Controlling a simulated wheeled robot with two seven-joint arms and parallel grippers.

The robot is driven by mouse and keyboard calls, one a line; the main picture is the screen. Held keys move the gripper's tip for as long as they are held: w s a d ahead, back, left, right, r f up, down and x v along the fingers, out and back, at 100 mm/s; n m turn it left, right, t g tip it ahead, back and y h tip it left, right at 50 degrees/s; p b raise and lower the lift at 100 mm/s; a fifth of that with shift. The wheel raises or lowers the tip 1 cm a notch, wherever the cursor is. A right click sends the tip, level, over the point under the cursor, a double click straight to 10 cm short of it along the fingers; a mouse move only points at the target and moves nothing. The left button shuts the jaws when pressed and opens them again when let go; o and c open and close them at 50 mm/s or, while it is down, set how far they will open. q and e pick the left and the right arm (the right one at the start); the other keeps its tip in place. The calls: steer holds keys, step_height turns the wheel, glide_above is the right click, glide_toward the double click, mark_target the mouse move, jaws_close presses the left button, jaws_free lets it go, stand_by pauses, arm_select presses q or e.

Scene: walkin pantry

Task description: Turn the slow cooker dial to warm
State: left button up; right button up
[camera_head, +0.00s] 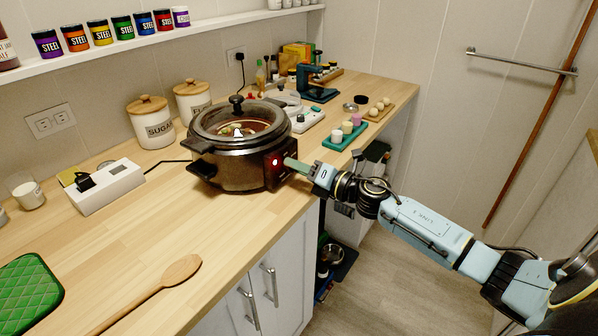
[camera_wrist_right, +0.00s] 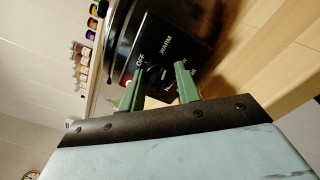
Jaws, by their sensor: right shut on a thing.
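The slow cooker (camera_head: 228,170) stands on the wooden counter with its lid on and food showing through the glass. Its dark control panel (camera_head: 281,160) faces right, with a red light lit. My right gripper (camera_head: 291,163) reaches in from the right with its green fingers at the panel. In the right wrist view the fingers (camera_wrist_right: 160,78) sit on either side of the dark dial (camera_wrist_right: 155,75), shut on it. The words OFF and WARM show on the panel (camera_wrist_right: 178,38) above the dial. The dial's pointer is hard to make out. My left gripper is out of view.
A wooden spoon (camera_head: 180,271) and a green quilted mat (camera_head: 29,288) lie on the near counter. A white device (camera_head: 105,188) and canisters (camera_head: 151,122) stand left of the cooker. A teal tray (camera_head: 344,136) sits behind my gripper. The floor aisle at right is open.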

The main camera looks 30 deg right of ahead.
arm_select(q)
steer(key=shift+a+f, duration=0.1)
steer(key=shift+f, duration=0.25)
arm_select(e)
steer(key=shift+n, duration=0.7)
arm_select(q)
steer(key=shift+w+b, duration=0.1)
steer(key=shift+b, duration=0.2)
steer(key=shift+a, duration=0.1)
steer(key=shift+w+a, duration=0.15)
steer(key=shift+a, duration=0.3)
